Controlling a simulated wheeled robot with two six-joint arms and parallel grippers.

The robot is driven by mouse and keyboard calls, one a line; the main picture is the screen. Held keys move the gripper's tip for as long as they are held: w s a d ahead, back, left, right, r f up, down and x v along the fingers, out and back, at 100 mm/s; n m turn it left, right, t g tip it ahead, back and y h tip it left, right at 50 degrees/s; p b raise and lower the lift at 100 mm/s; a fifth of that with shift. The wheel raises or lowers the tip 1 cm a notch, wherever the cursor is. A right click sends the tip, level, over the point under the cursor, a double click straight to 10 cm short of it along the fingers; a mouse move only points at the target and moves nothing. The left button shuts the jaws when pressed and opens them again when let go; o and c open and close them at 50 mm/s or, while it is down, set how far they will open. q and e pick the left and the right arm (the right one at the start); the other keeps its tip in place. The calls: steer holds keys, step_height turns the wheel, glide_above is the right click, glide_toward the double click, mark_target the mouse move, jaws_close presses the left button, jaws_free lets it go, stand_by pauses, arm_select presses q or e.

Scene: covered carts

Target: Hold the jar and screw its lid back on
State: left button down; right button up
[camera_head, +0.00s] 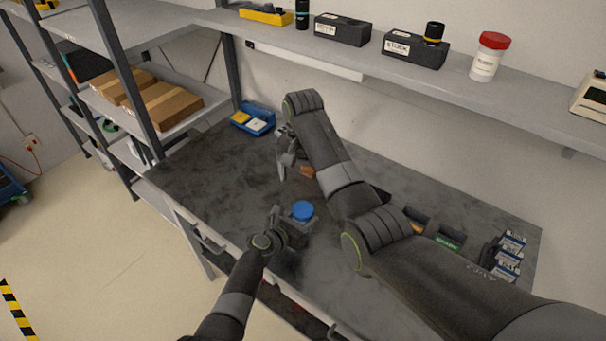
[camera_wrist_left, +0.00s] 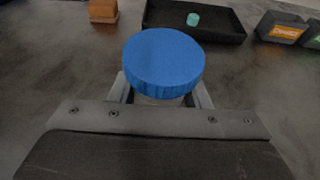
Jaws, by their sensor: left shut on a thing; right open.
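A jar with a blue lid (camera_head: 303,210) on top stands near the front edge of the dark worktable. The same blue lid (camera_wrist_left: 164,60) fills the middle of the left wrist view and hides most of the jar (camera_wrist_left: 160,101). The lid looks level; I cannot tell how tightly it sits. My left gripper (camera_head: 292,222) is shut on the jar below the lid, one finger on each side. My right gripper (camera_head: 290,167) is open and empty, behind the jar and apart from it, over the table.
A black tray (camera_wrist_left: 225,34) holds a small teal piece (camera_wrist_left: 193,19). A brown block (camera_wrist_left: 103,11) lies beside it. Labelled bins (camera_wrist_left: 282,27) stand to the right. A blue box (camera_head: 253,119) is at the back left. A shelf (camera_head: 420,78) runs above the table. The left tabletop is clear.

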arm_select(q)
steer(key=c, duration=0.7)
jaws_free()
steer(key=shift+s+a+r+p, duration=0.25)
steer(key=shift+s+a+p, duration=0.1)
steer(key=shift+s, duration=0.1)
steer(key=p+v, duration=0.2)
steer(key=v, duration=1.4)
steer(key=shift+s+a, duration=0.1)
